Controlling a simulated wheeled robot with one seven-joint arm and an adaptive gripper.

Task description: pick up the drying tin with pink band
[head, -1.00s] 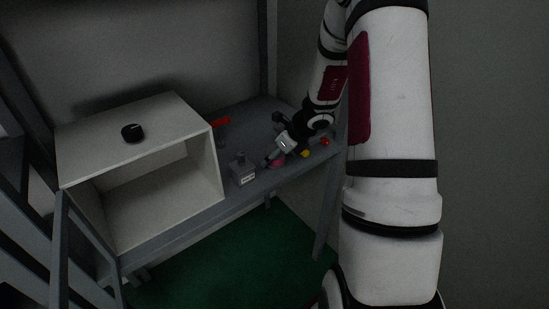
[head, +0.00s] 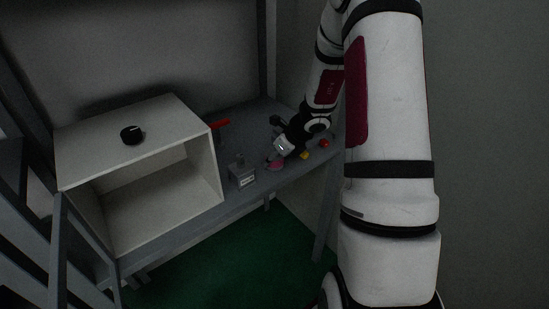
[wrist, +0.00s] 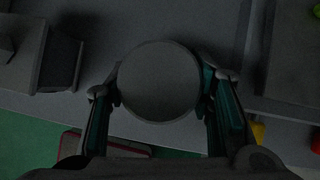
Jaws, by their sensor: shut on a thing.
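The drying tin with pink band (head: 274,167) is at the front edge of the grey bench, with a bit of pink showing below my gripper (head: 275,161) in the head view. In the wrist view its round grey top (wrist: 159,82) sits between the two fingers of my gripper (wrist: 160,92), which are shut on its sides. The band is not visible from above. I cannot tell whether the tin touches the bench or is slightly above it.
A grey labelled block (head: 242,173) stands just left of the tin. A yellow thing (head: 304,156) and a red thing (head: 324,142) lie to the right. A white open-fronted box (head: 211,170) with a black round thing (head: 132,134) on top stands farther left. A red handle (head: 221,124) is behind.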

